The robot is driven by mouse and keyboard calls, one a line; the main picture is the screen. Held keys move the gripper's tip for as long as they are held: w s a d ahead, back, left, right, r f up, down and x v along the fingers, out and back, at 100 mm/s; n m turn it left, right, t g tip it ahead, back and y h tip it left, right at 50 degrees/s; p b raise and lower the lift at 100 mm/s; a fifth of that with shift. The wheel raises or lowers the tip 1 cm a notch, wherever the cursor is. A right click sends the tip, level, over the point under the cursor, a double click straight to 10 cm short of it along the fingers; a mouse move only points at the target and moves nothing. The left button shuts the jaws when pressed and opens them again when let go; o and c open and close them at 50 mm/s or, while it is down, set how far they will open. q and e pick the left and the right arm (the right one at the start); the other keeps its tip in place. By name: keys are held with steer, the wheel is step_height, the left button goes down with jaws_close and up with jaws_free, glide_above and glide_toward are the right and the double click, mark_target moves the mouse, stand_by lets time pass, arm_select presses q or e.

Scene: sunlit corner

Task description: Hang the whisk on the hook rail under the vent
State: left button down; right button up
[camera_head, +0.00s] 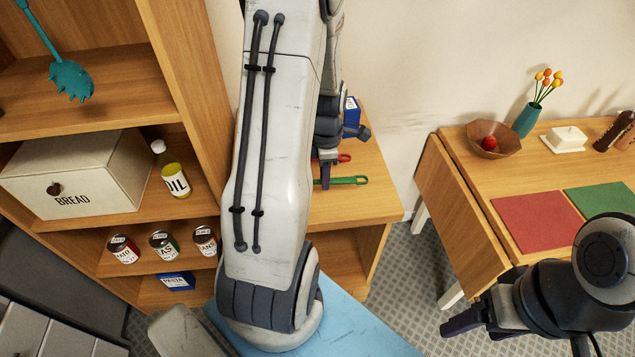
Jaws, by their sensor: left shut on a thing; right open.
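My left gripper (325,178) points down over the wooden unit behind my forearm. It is shut, with its fingers across the green handle (350,180) of a utensil. A red handle (343,158) lies just behind the fingers. The heads of both utensils are hidden by my arm, so I cannot tell which is the whisk. My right gripper (462,322) is open and empty at the lower right, in front of the table. The hook rail and the vent are not in view.
A shelf unit (195,75) at left holds a bread box (85,170), an oil bottle (175,178), several cans and a teal utensil (70,78). A blue box (351,112) stands behind my gripper. The table (465,165) at right holds a bowl, vase and mats.

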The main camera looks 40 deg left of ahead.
mark_target(320, 194)
arm_select(q)
steer(key=shift+a+f, duration=0.45)
steer(key=shift+a, duration=0.35)
step_height(320, 194, down, 2)
steer(key=shift+s+f+p, duration=0.1)
steer(key=shift+p, duration=0.3)
steer(key=shift+f+p, duration=0.4)
steer(key=shift+f, duration=0.4)
steer(key=c, duration=0.8)
jaws_free()
steer(key=shift+f, duration=0.15)
steer(key=shift+b, duration=0.4)
steer(key=r+b, duration=0.1)
steer(key=r, duration=0.9)
steer(key=shift+a+r+b, duration=0.2)
steer(key=shift+r+b, duration=0.1)
steer(key=shift+b, duration=0.05)
